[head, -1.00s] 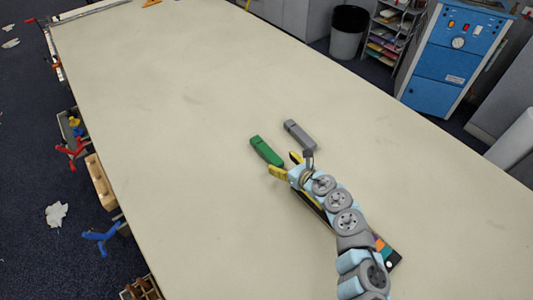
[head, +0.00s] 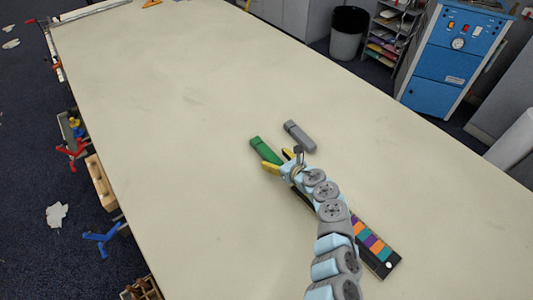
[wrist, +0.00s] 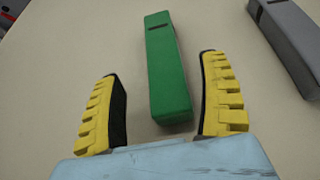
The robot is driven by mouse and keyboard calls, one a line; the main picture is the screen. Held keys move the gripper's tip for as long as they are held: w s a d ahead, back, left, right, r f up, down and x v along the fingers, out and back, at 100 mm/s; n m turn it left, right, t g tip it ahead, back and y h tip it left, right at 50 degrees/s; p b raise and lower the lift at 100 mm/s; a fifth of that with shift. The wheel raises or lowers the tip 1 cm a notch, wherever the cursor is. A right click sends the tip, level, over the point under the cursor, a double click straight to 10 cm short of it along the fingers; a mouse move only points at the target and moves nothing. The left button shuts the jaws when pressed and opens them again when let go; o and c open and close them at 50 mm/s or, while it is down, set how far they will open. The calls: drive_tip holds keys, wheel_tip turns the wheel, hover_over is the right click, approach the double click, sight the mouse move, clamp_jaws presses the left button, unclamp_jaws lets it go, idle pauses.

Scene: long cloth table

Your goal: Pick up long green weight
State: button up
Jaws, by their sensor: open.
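The long green weight (head: 264,149) lies on the table near its middle, and its near end is partly hidden behind my gripper in the head view. In the wrist view the green weight (wrist: 168,72) is a long block with a dark slot near its far end. My gripper (head: 277,160) is open and empty. In the wrist view its yellow ridged fingers (wrist: 160,95) stand apart, with the near end of the green weight between them in the picture. I cannot tell how high the fingers are above the table.
A grey weight (head: 300,136) lies to the right of the green one; it also shows in the wrist view (wrist: 291,40). A strip with coloured squares (head: 371,241) lies partly under my arm. The table (head: 180,100) is clear to the left and beyond.

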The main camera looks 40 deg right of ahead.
sight(270, 154)
drive_tip(key=shift+w, duration=0.5)
drive_tip(key=shift+w+d+f, duration=0.15)
drive_tip(key=shift+d+f, duration=0.15)
drive_tip(key=shift+w+f, duration=0.1)
drive_tip(key=shift+w, duration=0.3)
drive_tip(key=shift+w+d+f, duration=0.1)
drive_tip(key=shift+w+f, duration=0.25)
drive_tip(key=shift+w, duration=0.3)
drive_tip(key=shift+w+f, duration=0.1)
drive_tip(key=shift+w, duration=0.3)
drive_tip(key=shift+s, duration=0.1)
drive_tip(key=c, duration=1.4)
